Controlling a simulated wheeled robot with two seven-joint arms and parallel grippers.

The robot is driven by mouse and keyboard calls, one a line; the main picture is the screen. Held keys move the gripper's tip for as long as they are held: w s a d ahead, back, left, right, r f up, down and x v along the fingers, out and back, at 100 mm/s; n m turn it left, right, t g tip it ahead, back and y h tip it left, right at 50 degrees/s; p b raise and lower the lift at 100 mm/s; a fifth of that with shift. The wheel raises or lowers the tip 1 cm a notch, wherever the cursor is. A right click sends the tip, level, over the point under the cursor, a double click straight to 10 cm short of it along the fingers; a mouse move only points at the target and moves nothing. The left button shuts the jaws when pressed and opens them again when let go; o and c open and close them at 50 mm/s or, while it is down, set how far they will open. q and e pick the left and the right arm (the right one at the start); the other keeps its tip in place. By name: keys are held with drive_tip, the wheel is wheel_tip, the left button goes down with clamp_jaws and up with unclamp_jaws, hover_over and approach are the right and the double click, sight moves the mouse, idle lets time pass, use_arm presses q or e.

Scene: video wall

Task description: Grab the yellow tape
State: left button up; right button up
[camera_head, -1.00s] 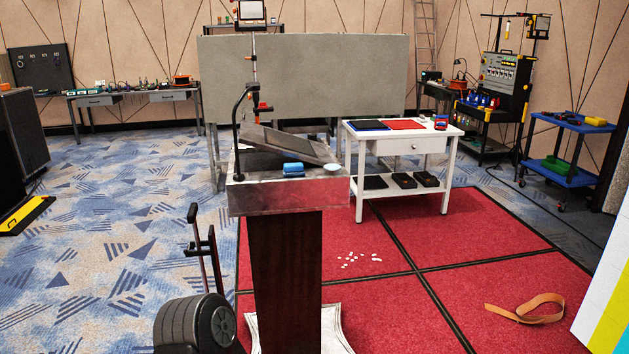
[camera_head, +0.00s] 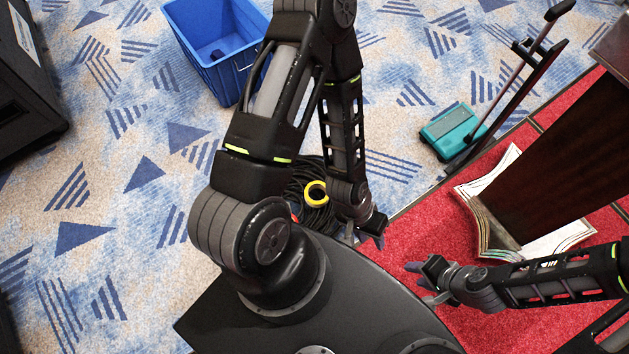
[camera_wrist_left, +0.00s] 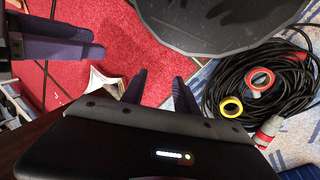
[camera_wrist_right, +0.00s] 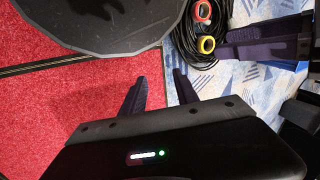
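The yellow tape (camera_head: 307,192) is a ring on a coil of black cable (camera_head: 297,178) on the floor, beside my base. It also shows in the left wrist view (camera_wrist_left: 223,107) and the right wrist view (camera_wrist_right: 199,46). My left gripper (camera_head: 368,240) is right of and below the tape in the head view. Its fingers are apart and empty in the left wrist view (camera_wrist_left: 160,92). My right gripper (camera_head: 424,282) is farther right over the red carpet. Its fingers are apart and empty in the right wrist view (camera_wrist_right: 160,88).
A red tape ring (camera_wrist_left: 251,82) lies close to the yellow one. A red connector (camera_wrist_left: 268,131) lies at the coil's edge. A blue crate (camera_head: 222,70) stands behind my left arm. A dark wood stand (camera_head: 560,150) and teal-based cart (camera_head: 450,130) are right.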

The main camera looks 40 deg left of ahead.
use_arm(q)
drive_tip(key=shift+o, duration=0.2)
use_arm(e)
drive_tip(key=shift+s, duration=0.1)
